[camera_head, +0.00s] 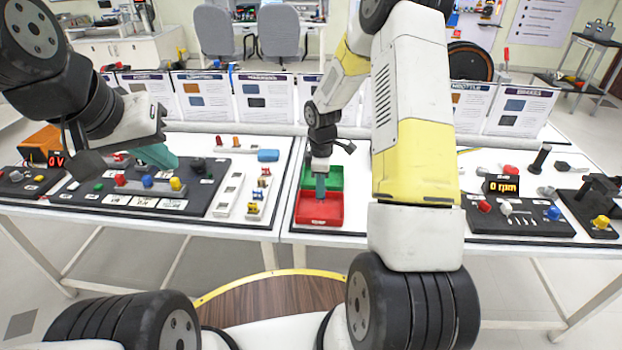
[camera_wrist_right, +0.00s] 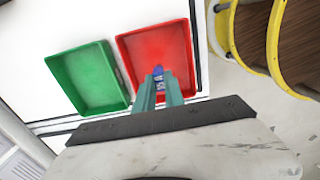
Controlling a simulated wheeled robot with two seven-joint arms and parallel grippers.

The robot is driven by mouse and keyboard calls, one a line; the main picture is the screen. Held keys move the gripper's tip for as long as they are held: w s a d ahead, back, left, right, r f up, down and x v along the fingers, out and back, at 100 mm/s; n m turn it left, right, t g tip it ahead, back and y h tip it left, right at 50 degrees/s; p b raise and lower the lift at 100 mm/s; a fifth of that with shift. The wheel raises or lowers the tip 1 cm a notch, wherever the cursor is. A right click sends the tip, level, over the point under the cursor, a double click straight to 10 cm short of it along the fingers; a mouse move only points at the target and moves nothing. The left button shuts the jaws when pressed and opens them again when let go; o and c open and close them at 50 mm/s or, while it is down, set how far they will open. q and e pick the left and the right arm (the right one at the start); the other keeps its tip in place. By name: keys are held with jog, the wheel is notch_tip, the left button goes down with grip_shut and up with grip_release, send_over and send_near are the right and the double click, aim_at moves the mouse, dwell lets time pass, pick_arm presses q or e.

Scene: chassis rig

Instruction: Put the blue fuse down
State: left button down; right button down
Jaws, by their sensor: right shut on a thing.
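The blue fuse (camera_wrist_right: 158,75) is held between the fingertips of my right gripper (camera_wrist_right: 160,88) in the right wrist view. The gripper is over the red tray (camera_wrist_right: 181,46), near one edge of it. In the head view my right gripper (camera_head: 320,187) points down over the red tray (camera_head: 305,208); the fuse itself is hard to make out there. I cannot tell how high it is above the tray floor. My left gripper (camera_head: 155,155) is above the left board, and whether its jaws are open is unclear.
A green tray (camera_head: 334,177) sits directly behind the red one and looks empty. A white fuse strip (camera_head: 229,187) with coloured fuses and a blue cylinder (camera_head: 268,155) lie to the left. A black board (camera_head: 535,222) with an rpm display is on the right.

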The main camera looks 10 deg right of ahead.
jog(key=shift+f, duration=1.75)
jog(key=shift+f, duration=0.2)
jog(key=c, duration=1.4)
grip_release()
jog(key=shift+c, duration=0.2)
jog(key=shift+r, duration=0.1)
notch_tip(320, 180, up, 12)
jog(key=r, duration=0.1)
notch_tip(320, 180, up, 14)
jog(key=r+m+t, duration=0.1)
jog(key=m+t, duration=0.2)
jog(key=m, duration=0.3)
send_over(320, 202)
jog(key=s, duration=0.8)
jog(key=s+a+r+m+t+y, duration=0.1)
jog(key=s+r+m, duration=0.2)
jog(key=s, duration=0.5)
jog(key=s+a+r+m+t+y, duration=0.1)
jog(key=s+r+m+t, duration=0.1)
jog(key=s+r+m, duration=0.2)
jog(key=s+m, duration=0.1)
jog(key=s, duration=0.2)
jog(key=shift+s+r, duration=0.15)
jog(key=shift+s, duration=0.25)
